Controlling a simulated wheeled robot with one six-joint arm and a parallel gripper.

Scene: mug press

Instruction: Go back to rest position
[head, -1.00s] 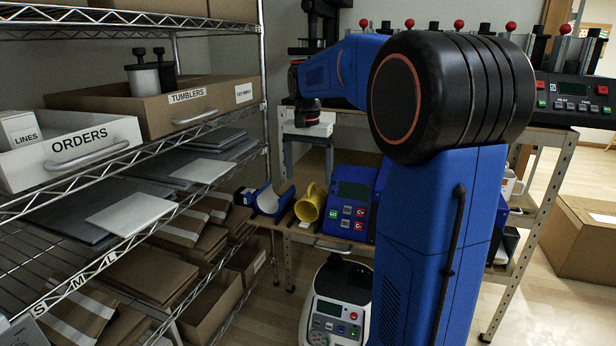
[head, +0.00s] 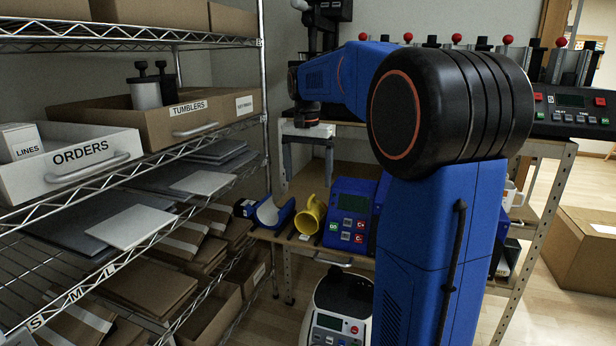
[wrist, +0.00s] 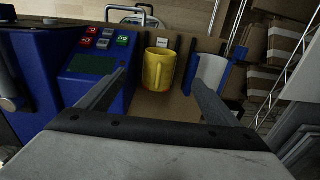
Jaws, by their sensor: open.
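My gripper (head: 308,172) is in the head view above the workbench, pointing down. Its two fingers are apart with nothing between them. In the wrist view the spread fingers (wrist: 158,80) frame the yellow mug (wrist: 158,68), which is beyond them and not touched. In the head view the yellow mug (head: 309,216) lies on its side on the bench, between the open blue cradle (head: 270,212) on the left and the blue press's control box (head: 350,212) on the right. The control box also shows in the wrist view (wrist: 98,62).
A wire rack (head: 190,140) with an ORDERS bin (head: 70,160) and a TUMBLERS box (head: 190,112) stands left. Another press (head: 575,112) is on the upper shelf at right. A white machine (head: 340,315) stands below the bench. A carton (head: 580,240) is on the floor.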

